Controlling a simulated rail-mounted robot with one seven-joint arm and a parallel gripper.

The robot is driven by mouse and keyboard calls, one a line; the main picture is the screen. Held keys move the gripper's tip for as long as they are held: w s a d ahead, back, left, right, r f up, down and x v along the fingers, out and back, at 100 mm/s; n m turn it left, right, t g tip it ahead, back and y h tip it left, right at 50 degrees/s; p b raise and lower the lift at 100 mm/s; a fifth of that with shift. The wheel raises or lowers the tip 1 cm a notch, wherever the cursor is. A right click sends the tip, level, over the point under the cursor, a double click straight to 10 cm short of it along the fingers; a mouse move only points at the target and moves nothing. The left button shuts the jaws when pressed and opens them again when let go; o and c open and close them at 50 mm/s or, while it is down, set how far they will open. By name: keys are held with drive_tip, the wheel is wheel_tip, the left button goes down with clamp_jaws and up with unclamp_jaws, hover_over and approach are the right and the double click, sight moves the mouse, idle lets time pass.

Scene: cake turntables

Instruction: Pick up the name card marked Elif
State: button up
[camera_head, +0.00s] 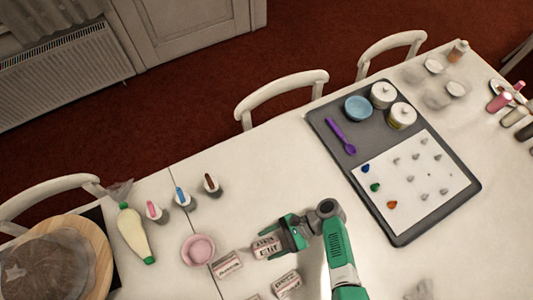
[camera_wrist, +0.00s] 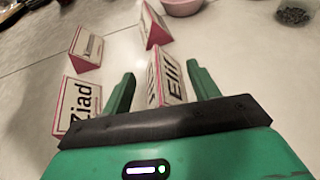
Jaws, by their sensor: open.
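The name card marked Elif (camera_head: 266,247) is a small tent-shaped white card with pink edges, standing on the white table. In the wrist view, the Elif card (camera_wrist: 174,80) stands between the two green fingers of my gripper (camera_wrist: 160,77), nearer the right finger. My gripper (camera_head: 279,239) is open around it, low over the table in the head view. A clear gap shows between the left finger and the card; I cannot tell whether the right finger touches it. The card's lower part is hidden by the gripper's dark palm edge.
A card marked Ziad (camera_wrist: 80,104) stands just left of my gripper. Two more cards (camera_wrist: 87,47) (camera_wrist: 154,27) stand beyond. A pink bowl (camera_head: 198,249) and piping bottle (camera_head: 135,232) are at left. A dark tray (camera_head: 408,232) lies right.

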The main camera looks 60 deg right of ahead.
sight(267, 245)
drive_tip(key=shift+x, duration=0.9)
drive_tip(key=c, duration=1)
drive_tip(key=shift+c, duration=0.2)
drive_tip(key=shift+r+p, duration=0.35)
drive_tip(key=shift+r, duration=0.3)
wheel_tip(267, 245, up, 3)
drive_tip(key=shift+f+p, duration=0.1)
drive_tip(key=shift+p, duration=0.6)
drive_tip(key=a, duration=0.5)
drive_tip(key=w+a+p, duration=0.1)
drive_tip(key=a, duration=0.4)
drive_tip(key=w+a+r, duration=0.1)
drive_tip(key=a, duration=0.5)
drive_tip(key=shift+w+p, duration=0.15)
drive_tip(key=shift+p, duration=0.2)
